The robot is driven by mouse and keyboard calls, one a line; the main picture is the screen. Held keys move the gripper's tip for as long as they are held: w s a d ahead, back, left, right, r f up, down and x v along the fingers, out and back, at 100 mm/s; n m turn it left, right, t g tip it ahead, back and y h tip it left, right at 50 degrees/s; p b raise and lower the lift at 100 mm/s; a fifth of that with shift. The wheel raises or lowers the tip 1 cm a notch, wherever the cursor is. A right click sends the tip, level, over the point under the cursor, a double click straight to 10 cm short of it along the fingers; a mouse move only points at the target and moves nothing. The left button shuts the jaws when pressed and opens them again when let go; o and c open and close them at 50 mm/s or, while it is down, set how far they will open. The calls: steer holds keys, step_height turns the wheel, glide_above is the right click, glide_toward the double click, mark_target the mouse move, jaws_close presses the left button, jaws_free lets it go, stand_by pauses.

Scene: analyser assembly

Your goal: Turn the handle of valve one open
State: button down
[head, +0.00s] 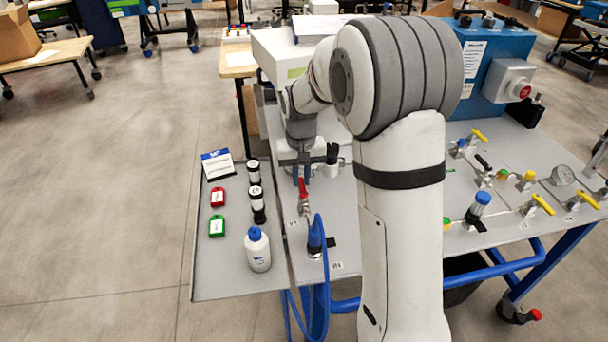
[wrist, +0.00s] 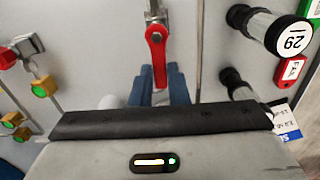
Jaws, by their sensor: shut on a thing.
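The red handle of valve one (head: 303,187) sits on a metal fitting on the grey panel, left of my arm in the head view. In the wrist view the red handle (wrist: 157,55) runs lengthwise from the fitting at the top edge toward my gripper. My gripper (wrist: 160,92) has its blue fingers on either side of the handle's near end and is shut on it. The gripper also shows in the head view (head: 302,174), pointing down at the handle; my arm hides part of the panel. The exact finger contact is hard to see.
A blue hose connector (head: 315,238) stands close below the valve. Left are a white bottle (head: 258,250), black cylinders (head: 256,200), a red tag (head: 217,197) and a green tag (head: 216,226).

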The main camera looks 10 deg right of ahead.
mark_target(301, 183)
steer(key=shift+a+n, duration=0.1)
steer(key=shift+n, duration=0.2)
steer(key=c, duration=1.4)
jaws_free()
steer(key=shift+r, duration=0.1)
step_height(301, 183, up, 7)
steer(key=shift+r, duration=0.3)
